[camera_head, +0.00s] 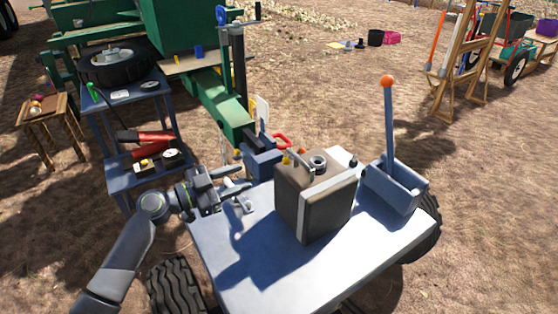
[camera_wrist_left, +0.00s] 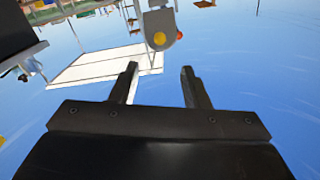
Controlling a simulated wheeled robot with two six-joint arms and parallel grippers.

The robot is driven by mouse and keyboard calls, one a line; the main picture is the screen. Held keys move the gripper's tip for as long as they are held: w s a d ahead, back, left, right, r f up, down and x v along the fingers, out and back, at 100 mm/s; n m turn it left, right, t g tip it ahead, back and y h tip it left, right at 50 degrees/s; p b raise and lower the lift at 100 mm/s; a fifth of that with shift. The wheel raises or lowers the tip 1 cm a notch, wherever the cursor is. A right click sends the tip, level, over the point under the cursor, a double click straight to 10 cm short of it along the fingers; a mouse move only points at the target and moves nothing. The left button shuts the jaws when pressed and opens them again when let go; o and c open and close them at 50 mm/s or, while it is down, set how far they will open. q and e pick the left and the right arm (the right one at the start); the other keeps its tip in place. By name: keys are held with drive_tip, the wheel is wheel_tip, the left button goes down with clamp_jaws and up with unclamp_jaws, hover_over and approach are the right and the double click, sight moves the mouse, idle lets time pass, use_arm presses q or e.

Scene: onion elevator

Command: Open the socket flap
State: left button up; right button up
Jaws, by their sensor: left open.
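A small pale grey fitting (camera_head: 243,205) sits at the left edge of the cart's top, partly hidden by my left gripper (camera_head: 238,180). In the left wrist view, a grey rounded piece (camera_wrist_left: 161,28) with a yellow dot and an orange-red knob stands above a white plate (camera_wrist_left: 100,68). It may be the socket with its flap; I cannot tell whether the flap is open. My left gripper, also in the wrist view (camera_wrist_left: 159,75), has its fingers apart with nothing between them. The grey piece lies beyond the fingertips, apart from them. My right gripper is not in view.
The blue-grey cart top (camera_head: 290,265) carries a dark metal canister (camera_head: 312,205) and a lever box with an orange knob (camera_head: 395,188). A blue shelf (camera_head: 120,100) with tools stands behind my left arm. The cart's front left area is clear.

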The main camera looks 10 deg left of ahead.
use_arm(q)
drive_tip(key=p+x, duration=0.1)
drive_tip(key=x, duration=1)
drive_tip(key=shift+w+d+p, duration=0.25)
drive_tip(key=shift+w+p, duration=0.05)
drive_tip(key=shift+w, duration=0.05)
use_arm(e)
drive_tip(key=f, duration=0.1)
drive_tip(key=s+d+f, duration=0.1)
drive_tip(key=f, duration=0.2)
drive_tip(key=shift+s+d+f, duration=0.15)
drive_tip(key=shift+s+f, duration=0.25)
use_arm(q)
clamp_jaws()
